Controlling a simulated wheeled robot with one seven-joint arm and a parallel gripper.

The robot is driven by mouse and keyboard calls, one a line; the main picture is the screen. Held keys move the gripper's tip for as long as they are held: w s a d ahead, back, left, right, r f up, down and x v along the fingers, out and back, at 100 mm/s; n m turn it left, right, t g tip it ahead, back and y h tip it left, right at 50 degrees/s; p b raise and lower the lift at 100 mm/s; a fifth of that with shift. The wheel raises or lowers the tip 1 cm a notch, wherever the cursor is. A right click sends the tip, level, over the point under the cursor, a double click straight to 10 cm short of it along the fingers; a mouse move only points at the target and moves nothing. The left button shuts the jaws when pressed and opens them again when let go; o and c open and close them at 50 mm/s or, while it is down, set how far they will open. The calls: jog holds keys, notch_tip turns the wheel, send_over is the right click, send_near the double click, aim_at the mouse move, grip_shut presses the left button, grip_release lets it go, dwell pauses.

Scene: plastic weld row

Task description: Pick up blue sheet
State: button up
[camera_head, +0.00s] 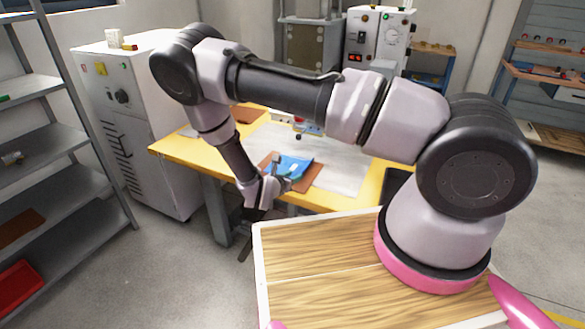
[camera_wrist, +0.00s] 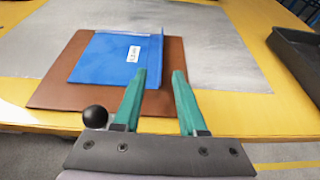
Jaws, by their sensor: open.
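The blue sheet (camera_wrist: 105,60) lies on a brown board (camera_wrist: 55,88), with a small white label on it and a raised right edge. In the head view the blue sheet (camera_head: 291,167) sits near the front edge of the yellow table, partly behind my arm. My gripper (camera_wrist: 162,80) is open in the wrist view, its two green fingers apart. The left fingertip is at the sheet's lower right edge in the picture; I cannot tell whether it touches. The right finger is to the right of the sheet, over the board. My gripper is small in the head view.
The yellow table (camera_head: 180,150) carries a grey mat (camera_wrist: 220,50) under the board. A dark tray (camera_wrist: 296,55) is at the right. A black ball knob (camera_wrist: 95,117) shows beside my gripper. A white cabinet (camera_head: 130,130) and a grey shelf rack (camera_head: 60,150) stand left.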

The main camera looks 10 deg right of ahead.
aim_at(302, 172)
jog(key=x, duration=0.6)
jog(key=shift+w+d, duration=0.2)
jog(key=shift+d, duration=0.05)
grip_shut()
